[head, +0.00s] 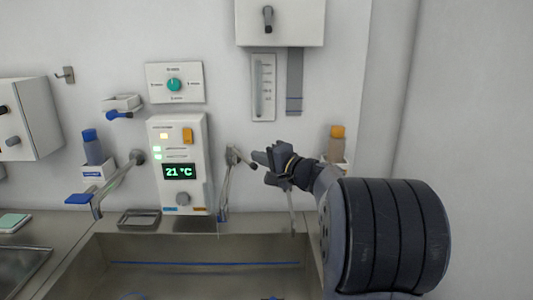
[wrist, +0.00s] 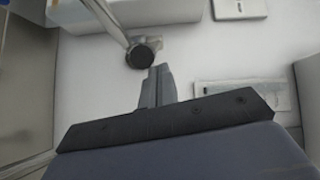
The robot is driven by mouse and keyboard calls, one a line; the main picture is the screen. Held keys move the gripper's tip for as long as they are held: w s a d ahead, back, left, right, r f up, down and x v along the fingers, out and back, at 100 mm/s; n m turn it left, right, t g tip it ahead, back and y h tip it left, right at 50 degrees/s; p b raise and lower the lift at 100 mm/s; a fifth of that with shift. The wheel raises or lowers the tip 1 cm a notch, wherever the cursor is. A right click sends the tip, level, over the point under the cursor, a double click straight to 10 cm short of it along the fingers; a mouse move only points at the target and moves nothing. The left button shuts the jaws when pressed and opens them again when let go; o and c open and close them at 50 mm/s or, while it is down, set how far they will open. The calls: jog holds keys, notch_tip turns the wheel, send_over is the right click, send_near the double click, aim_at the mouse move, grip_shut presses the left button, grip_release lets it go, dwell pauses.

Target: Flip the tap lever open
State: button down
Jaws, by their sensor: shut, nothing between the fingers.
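A metal wall tap (head: 231,156) sits just right of the white control panel, with its thin pipe running down toward the sink. A short metal piece, possibly its lever, points right toward my gripper (head: 257,156). My gripper is shut and empty, close to the right of this tap. In the wrist view the shut fingers (wrist: 160,72) point at the wall, just beside the tap's dark round end (wrist: 140,55). I cannot tell whether they touch it. The lever's exact position is unclear.
The control panel (head: 180,200) reads 21 °C. Further left are another tap (head: 138,157) and a blue paddle (head: 78,199). A steel sink (head: 200,250) lies below. A wall gauge (head: 263,87) hangs above.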

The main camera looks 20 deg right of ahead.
dwell(0.3)
jog(key=shift+s+a+f+b, duration=0.1)
jog(key=shift+a+b, duration=0.3)
jog(key=shift+b, duration=0.3)
jog(key=shift+a, duration=0.2)
